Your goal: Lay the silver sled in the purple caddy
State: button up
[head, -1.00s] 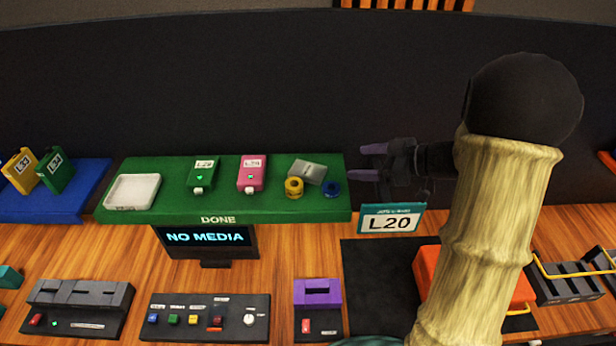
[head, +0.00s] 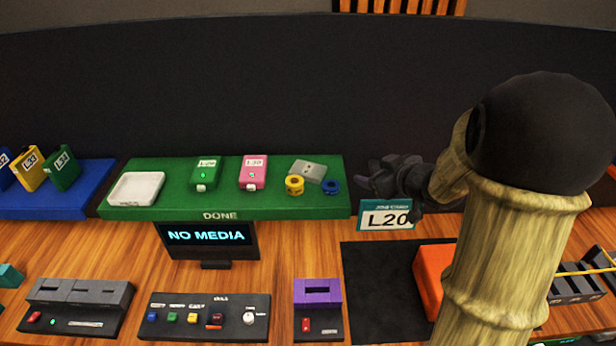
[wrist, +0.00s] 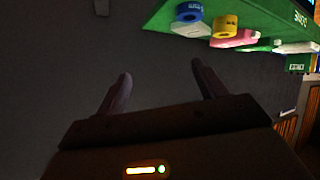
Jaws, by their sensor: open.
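The silver sled appears to be the small flat grey piece (head: 308,171) lying on the green shelf, behind a yellow ring and left of a blue ring. In the wrist view, a pale piece (wrist: 189,30) shows by these rings near the top. The purple caddy appears to be the purple slotted block (head: 317,292) at the front of the desk. My gripper (head: 368,174) is just past the green shelf's right end, right of the grey piece and apart from it. Its two fingers are spread and empty in the wrist view (wrist: 160,82).
The green shelf (head: 150,212) also holds a white tray (head: 136,188), a green cartridge (head: 205,173) and a pink cartridge (head: 253,172). An L20 sign (head: 386,216) stands below my gripper. A black mat (head: 385,290) and an orange box (head: 432,277) lie right of the purple block.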

jog(key=s+a+f+m+g+h+b, duration=0.1)
jog(key=s+f+m+g+h+b, duration=0.1)
jog(key=s+f, duration=0.5)
jog(key=s+a+f+m+g+h+b, duration=0.1)
jog(key=s+f+m+g+h+b, duration=0.2)
jog(key=s+f, duration=0.5)
jog(key=s+m+g+b, duration=0.1)
jog(key=s+m+g, duration=0.1)
jog(key=s, duration=0.5)
jog(key=shift+f+m+g+b, duration=0.15)
jog(key=shift+m+g+b, duration=0.2)
jog(key=shift+g, duration=0.45)
